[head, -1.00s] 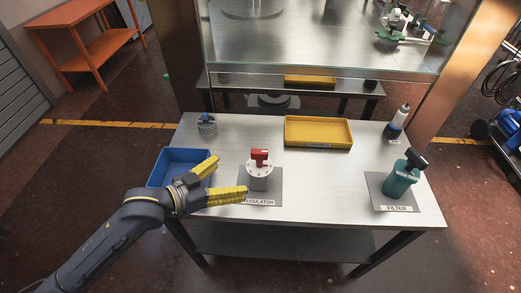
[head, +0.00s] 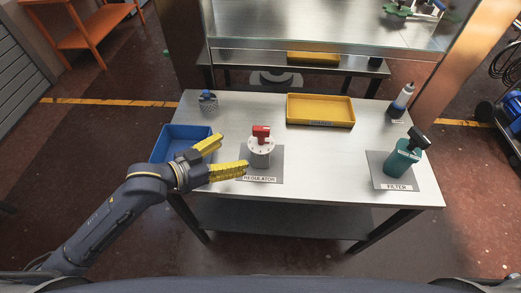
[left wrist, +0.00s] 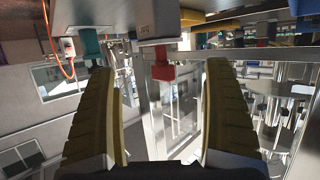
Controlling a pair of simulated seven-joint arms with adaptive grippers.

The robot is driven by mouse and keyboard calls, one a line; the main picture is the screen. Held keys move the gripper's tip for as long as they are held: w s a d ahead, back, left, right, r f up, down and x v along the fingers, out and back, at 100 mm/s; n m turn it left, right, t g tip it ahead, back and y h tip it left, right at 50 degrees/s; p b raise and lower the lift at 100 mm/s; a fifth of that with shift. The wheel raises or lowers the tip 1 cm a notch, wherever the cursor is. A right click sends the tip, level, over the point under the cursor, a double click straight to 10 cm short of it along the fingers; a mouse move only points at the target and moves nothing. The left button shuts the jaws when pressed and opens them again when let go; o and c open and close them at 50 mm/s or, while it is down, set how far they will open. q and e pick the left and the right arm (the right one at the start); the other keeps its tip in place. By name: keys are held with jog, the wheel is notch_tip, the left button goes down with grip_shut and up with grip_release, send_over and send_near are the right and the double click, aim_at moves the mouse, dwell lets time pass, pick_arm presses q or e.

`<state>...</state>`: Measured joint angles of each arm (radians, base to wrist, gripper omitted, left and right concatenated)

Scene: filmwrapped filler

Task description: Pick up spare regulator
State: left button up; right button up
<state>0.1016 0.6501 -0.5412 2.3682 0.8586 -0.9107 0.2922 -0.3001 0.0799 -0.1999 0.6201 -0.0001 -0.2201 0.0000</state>
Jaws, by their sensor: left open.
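The regulator (head: 261,152) is a white-grey cylinder with a red T-shaped handle on top. It stands upright on a grey mat labelled REGULATOR (head: 269,176), near the front middle of the table. My left gripper (head: 233,152) has yellow ribbed fingers and is open and empty, just left of the regulator, its fingertips pointing towards it. In the left wrist view, which looks upside down, the regulator's red handle (left wrist: 161,68) shows between the two spread fingers and beyond them. Whether a finger touches the regulator cannot be told. My right gripper is not in view.
A yellow tray (head: 320,121) and a small mesh cup (head: 208,104) are at the back.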

aim_at(261, 149)
pick_arm(q)
jog(key=d+f+n+t+y, duration=0.1)
jog(key=d+f, duration=0.1)
jog(key=w+d+f+n+t+y, duration=0.1)
jog(key=d+f+n+y, duration=0.1)
jog(key=d+f+n+t+y, duration=0.1)
jog(key=d+f+n+y, duration=0.1)
jog(key=shift+w+f, duration=0.15)
jog(key=shift+f, duration=0.25)
jog(key=shift+d+n+t+y, duration=0.65)
jog(key=shift+n+y, duration=0.35)
jog(key=shift+y, duration=0.1)
jog(key=shift+s+d+r+n+t+y, duration=0.2)
jog(key=shift+d+r+n+y, duration=0.1)
jog(key=shift+n+y, duration=0.25)
jog(key=shift+s+d+r+n+t+y, duration=0.2)
jog(key=shift+r+n+y, duration=0.1)
jog(key=shift+n+y, duration=0.25)
jog(key=shift+x, duration=3.7)
jog(key=shift+a, duration=0.1)
jog(key=c, duration=1.5)
